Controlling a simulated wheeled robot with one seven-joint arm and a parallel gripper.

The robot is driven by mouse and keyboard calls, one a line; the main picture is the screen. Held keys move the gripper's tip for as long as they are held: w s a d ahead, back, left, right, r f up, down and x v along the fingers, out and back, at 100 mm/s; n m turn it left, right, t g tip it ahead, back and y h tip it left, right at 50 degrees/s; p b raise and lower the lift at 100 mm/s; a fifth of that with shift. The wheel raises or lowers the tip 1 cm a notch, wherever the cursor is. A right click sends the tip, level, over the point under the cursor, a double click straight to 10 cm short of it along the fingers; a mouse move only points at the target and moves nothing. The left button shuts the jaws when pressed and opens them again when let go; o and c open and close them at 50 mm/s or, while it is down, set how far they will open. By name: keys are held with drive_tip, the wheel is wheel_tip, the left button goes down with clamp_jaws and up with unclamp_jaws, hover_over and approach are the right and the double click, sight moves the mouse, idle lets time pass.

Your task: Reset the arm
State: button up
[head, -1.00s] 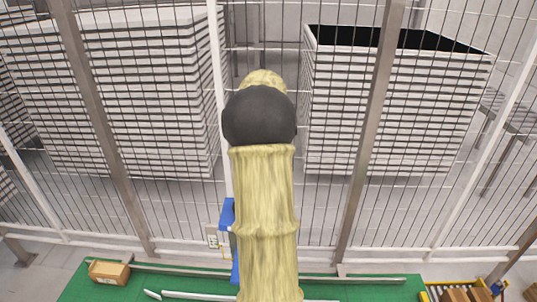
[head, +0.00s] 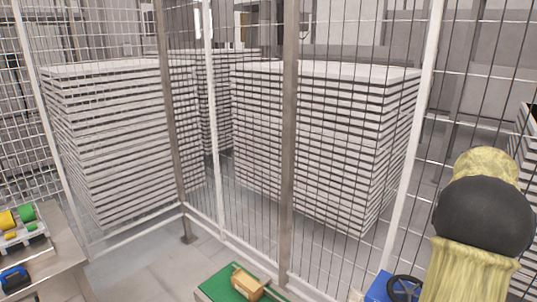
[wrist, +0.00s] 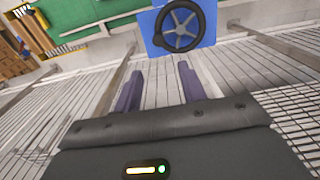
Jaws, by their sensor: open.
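My arm (head: 483,215), in a yellowish sleeve with a dark joint, stands upright at the right edge of the head view. Its end is not visible there. In the wrist view my gripper (wrist: 158,84) shows as two dark purple fingers, apart and with nothing between them. Beyond the fingertips is a blue panel with a black handwheel (wrist: 180,27). The handwheel also shows low in the head view (head: 404,289), left of my arm.
A wire fence with posts (head: 287,150) stands ahead, with tall stacks of white trays (head: 320,140) behind it. A green surface (head: 222,284) carries a cardboard box (head: 247,283). A table (head: 62,255) at left holds coloured items. Grey floor (head: 150,265) lies between.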

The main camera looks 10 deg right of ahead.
drive_tip(key=w+a+f+n, duration=0.1)
drive_tip(key=w+a+f, duration=0.1)
drive_tip(key=a, duration=0.4)
drive_tip(key=w+a+f+n, duration=0.2)
drive_tip(key=a, duration=0.4)
drive_tip(key=s+a+f+n+t, duration=0.1)
drive_tip(key=s+a+f+n, duration=0.1)
drive_tip(key=a, duration=0.6)
drive_tip(key=s+a+f+n, duration=0.2)
drive_tip(key=s+a+f, duration=0.2)
drive_tip(key=a, duration=0.5)
drive_tip(key=s+a+f+n+t, duration=0.1)
drive_tip(key=s+a+f+n, duration=0.2)
drive_tip(key=a, duration=0.5)
drive_tip(key=shift+s+a+f+t, duration=0.2)
drive_tip(key=shift+s+f+t, duration=0.1)
drive_tip(key=shift+s, duration=0.4)
drive_tip(key=shift+c, duration=0.2)
drive_tip(key=shift+c, duration=0.3)
